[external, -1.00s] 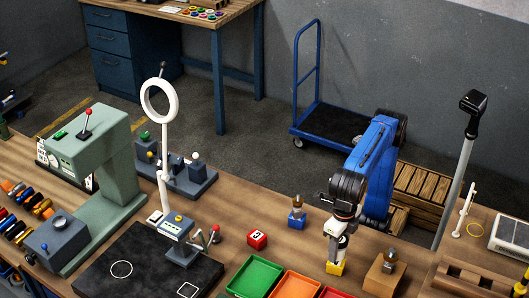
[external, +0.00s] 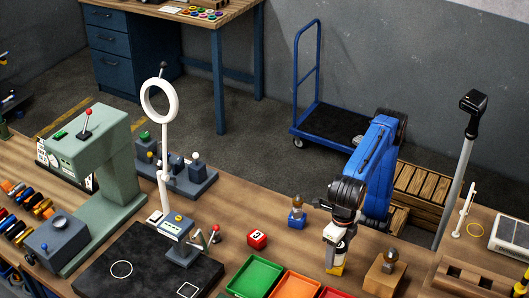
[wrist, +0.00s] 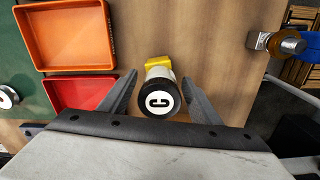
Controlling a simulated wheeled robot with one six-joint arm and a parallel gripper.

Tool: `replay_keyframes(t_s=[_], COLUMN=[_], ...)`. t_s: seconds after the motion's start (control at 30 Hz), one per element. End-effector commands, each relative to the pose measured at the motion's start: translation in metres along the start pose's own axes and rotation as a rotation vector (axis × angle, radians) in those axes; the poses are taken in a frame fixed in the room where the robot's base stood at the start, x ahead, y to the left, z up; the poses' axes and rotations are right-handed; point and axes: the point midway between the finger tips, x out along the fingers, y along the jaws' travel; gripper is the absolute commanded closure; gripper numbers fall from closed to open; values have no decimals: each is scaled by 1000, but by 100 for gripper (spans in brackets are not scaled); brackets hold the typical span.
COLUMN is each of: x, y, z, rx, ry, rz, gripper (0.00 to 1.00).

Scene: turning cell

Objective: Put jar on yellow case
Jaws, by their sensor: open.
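The jar (wrist: 161,99) has a black lid with a white disc marked C and a pale body. In the wrist view it is between the two spread fingers of my gripper (wrist: 160,97), with gaps on both sides. The yellow case (wrist: 158,61) shows just past the jar's foot, and the jar appears to stand on it. In the external view the yellow case (external: 335,270) is on the bench below my gripper (external: 334,256), with the pale jar body just above it. The contact between jar and case is mostly hidden.
Green (external: 254,277), orange (external: 297,285) and red (external: 334,293) trays lie left of and in front of the case. A blue block with a brass-and-grey piece (external: 297,216) is behind left. A wooden block (external: 382,281) with a knob stands right. A red cube (external: 257,239) is further left.

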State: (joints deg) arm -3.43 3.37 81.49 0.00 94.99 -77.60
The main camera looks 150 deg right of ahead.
Motion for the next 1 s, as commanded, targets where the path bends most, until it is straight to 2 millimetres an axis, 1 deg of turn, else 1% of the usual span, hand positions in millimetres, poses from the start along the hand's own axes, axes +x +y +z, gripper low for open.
replay_keyframes(t_s=[0.17, 0.6, 0.8, 1.0], x=[-14, -94, -115, -122], y=[1, 1, 1, 0], z=[0, 0, 0, 0], rx=[0, 1, 1, 1], ry=[0, 1, 0, 0], rz=[1, 2, 0, 0], gripper=[43, 43, 43, 43])
